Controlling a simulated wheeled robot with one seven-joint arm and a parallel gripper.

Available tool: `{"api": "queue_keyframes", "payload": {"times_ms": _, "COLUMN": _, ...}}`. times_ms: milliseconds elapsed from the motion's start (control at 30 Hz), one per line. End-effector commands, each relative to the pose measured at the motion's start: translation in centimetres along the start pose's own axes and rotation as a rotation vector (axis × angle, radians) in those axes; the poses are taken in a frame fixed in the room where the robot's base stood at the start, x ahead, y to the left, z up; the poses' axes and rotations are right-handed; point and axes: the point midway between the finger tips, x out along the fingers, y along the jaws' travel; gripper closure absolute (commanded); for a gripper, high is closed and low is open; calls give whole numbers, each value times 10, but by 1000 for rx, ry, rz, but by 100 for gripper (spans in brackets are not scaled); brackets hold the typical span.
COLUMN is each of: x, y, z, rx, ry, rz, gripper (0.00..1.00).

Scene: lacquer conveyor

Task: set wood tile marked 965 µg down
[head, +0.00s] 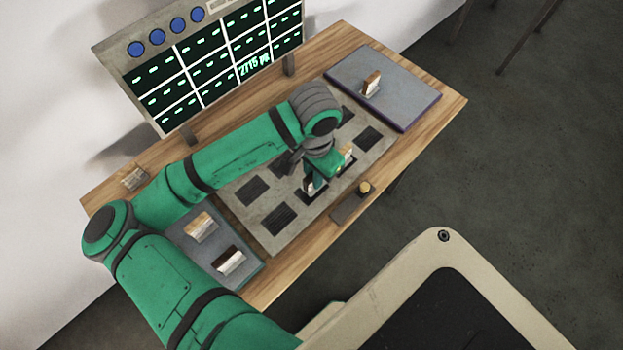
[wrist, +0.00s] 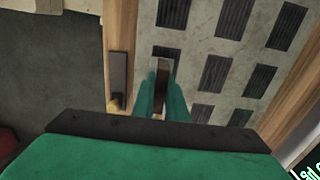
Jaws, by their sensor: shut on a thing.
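My gripper (head: 311,184) is shut on a tile with dark brown and white parts (wrist: 177,77). In the wrist view the tile is between the two green fingertips (wrist: 167,90), over the grey plate near its edge. In the head view part of the held tile (head: 317,187) shows by the fingers. No marking on it can be read, and I cannot tell whether it touches the plate. The grey plate (head: 285,180) has rows of dark slotted pads. Another light tan tile (head: 347,153) shows just right of my gripper, partly hidden.
A display panel (head: 215,70) reading 2715 µg stands at the back. A grey tray (head: 410,95) at the right holds one tile (head: 371,83). A tray (head: 190,245) at the left holds two tiles. A bar with a knob (head: 365,187) lies along the front.

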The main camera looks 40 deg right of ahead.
Motion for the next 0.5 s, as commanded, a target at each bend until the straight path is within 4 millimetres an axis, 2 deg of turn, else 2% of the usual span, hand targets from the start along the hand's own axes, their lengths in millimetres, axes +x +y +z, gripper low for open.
{"api": "queue_keyframes", "payload": {"times_ms": 167, "x": 12, "y": -10, "z": 1, "rx": -5, "ry": -1, "rz": 0, "gripper": 100}}
{"api": "queue_keyframes", "payload": {"times_ms": 333, "x": 36, "y": -9, "z": 1, "rx": -2, "ry": -1, "rz": 0, "gripper": 100}}
{"api": "queue_keyframes", "payload": {"times_ms": 500, "x": 40, "y": -9, "z": 0, "rx": -1, "ry": -1, "rz": -1, "gripper": 100}}
